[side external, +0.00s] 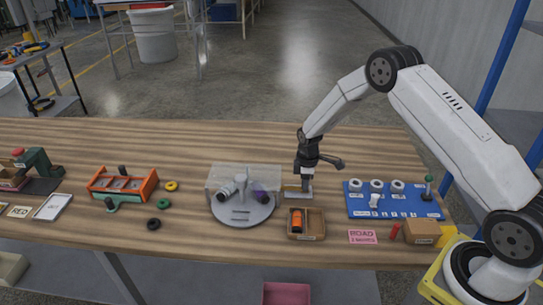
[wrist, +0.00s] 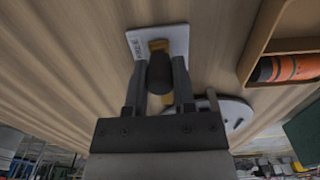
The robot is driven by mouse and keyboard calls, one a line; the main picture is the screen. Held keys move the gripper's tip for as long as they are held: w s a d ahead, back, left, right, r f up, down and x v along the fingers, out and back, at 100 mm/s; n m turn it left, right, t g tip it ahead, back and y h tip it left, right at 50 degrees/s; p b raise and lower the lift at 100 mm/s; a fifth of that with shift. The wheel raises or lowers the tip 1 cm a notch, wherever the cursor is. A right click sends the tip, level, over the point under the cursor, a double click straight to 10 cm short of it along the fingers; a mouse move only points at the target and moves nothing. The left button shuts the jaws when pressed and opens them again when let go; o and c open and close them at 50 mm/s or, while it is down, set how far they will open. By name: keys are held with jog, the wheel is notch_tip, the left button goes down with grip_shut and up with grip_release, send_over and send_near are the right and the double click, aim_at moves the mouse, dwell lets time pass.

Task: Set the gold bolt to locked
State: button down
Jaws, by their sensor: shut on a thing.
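The gold bolt (wrist: 157,45) is on a small white labelled plate (wrist: 177,40) on the wooden table. A dark rounded knob (wrist: 160,74) stands over the gold part in the wrist view. My gripper (wrist: 160,62) has a finger on each side of this knob and is shut on it. In the side view my gripper (side external: 306,192) points down at the plate (side external: 291,189), and its fingers hide most of the bolt.
A wooden box (side external: 318,230) with an orange cylinder (side external: 297,219) stands just in front. A round grey stand (side external: 240,215) with a clear cover is to the left. A blue board (side external: 400,208) with white rings is to the right. Bare table lies behind my gripper.

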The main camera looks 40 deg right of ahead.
aim_at(291, 187)
jog(key=shift+a, duration=0.1)
jog(key=shift+w+a+r, duration=0.1)
jog(key=shift+w+a, duration=1.4)
jog(key=shift+w, duration=0.1)
jog(key=shift+c, duration=2.2)
grip_release()
notch_tip(291, 187, up, 8)
